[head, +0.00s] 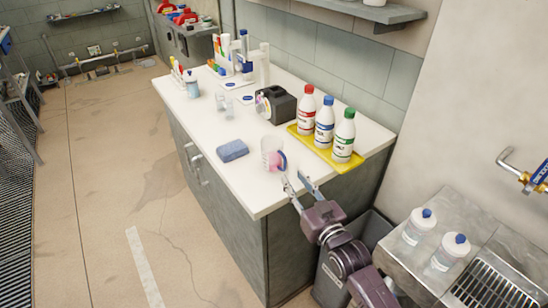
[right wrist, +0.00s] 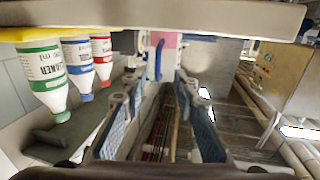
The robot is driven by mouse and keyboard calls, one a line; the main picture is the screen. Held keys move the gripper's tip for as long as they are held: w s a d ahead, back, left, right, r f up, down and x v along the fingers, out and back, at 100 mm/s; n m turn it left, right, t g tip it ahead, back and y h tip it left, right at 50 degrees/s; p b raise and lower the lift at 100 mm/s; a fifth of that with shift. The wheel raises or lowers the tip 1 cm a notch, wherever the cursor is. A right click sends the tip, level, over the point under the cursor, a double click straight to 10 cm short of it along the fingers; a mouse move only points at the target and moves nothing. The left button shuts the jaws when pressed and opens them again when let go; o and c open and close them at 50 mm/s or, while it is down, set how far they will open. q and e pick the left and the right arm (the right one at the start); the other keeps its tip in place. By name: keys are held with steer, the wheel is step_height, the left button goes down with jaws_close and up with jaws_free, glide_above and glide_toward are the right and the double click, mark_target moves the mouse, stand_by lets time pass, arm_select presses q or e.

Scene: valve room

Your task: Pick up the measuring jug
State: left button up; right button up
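The measuring jug (head: 268,148) is a clear, whitish cup with a pink patch low on its side and a blue handle. It stands upright on the white counter (head: 235,185) near the front corner. My right gripper (head: 293,178) is open, just to the right of and nearer than the jug, at the handle side. In the right wrist view the jug (right wrist: 162,40) appears upside down beyond the two spread fingers (right wrist: 160,92), its blue handle facing them. Nothing is between the fingers. My left gripper is not in view.
Several capped bottles (head: 324,125) stand on a yellow tray (head: 354,161) right of the jug. A blue sponge (head: 232,150) lies to its left. A black box (head: 277,104) and small clear glassware (head: 225,103) are behind. Bare counter lies in front of the sponge.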

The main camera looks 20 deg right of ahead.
mark_target(285, 165)
steer(key=shift+w+a+r, duration=0.1)
steer(key=shift+w+r, duration=0.05)
steer(key=shift+w, duration=0.5)
steer(key=shift+w+r, duration=0.1)
steer(key=shift+w, duration=0.5)
steer(key=w, duration=0.1)
steer(key=w+p, duration=0.1)
steer(key=w, duration=0.1)
steer(key=w+p, duration=0.1)
steer(key=shift+w+a, duration=0.25)
steer(key=shift+w, duration=0.05)
steer(key=shift+w+a+f, duration=0.1)
steer(key=shift+w, duration=0.35)
jaws_close()
